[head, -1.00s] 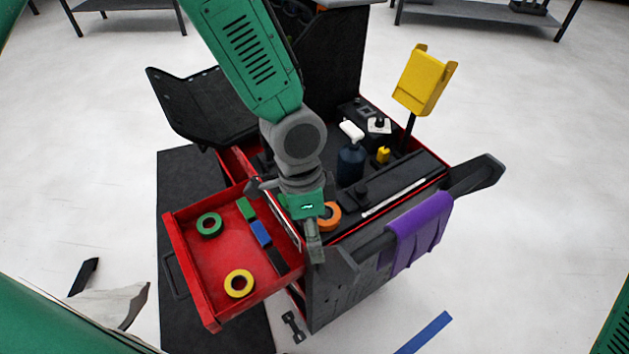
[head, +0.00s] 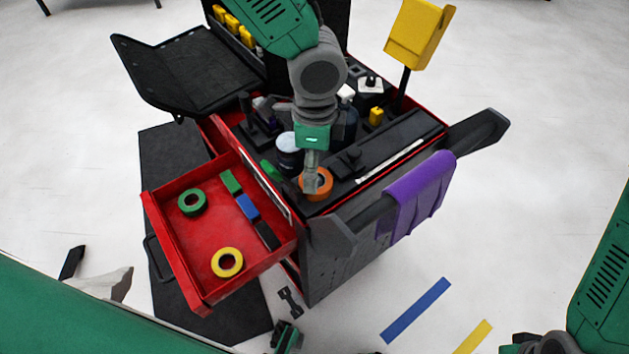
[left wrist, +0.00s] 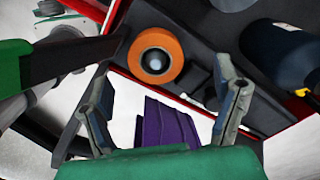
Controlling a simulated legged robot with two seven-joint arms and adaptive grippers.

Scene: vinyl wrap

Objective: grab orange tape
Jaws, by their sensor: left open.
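The orange tape (head: 325,186) lies on the cart's black top near its front edge. My left gripper (head: 309,188) points down just over it and hides part of the roll. In the left wrist view the orange tape (left wrist: 175,50) lies ahead of the two spread fingers of my left gripper (left wrist: 165,82), with no finger seen closed on it. A green part at the bottom edge of the head view looks like my right gripper (head: 287,338); it is cut off and its fingers are unclear.
The open red drawer (head: 205,255) holds green tape (head: 192,202), yellow tape (head: 227,262) and small blocks. A white-topped dark jar (head: 288,158) and a dark bottle (head: 349,125) stand close to my left gripper. Purple vinyl (head: 418,195) hangs over the cart's handle.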

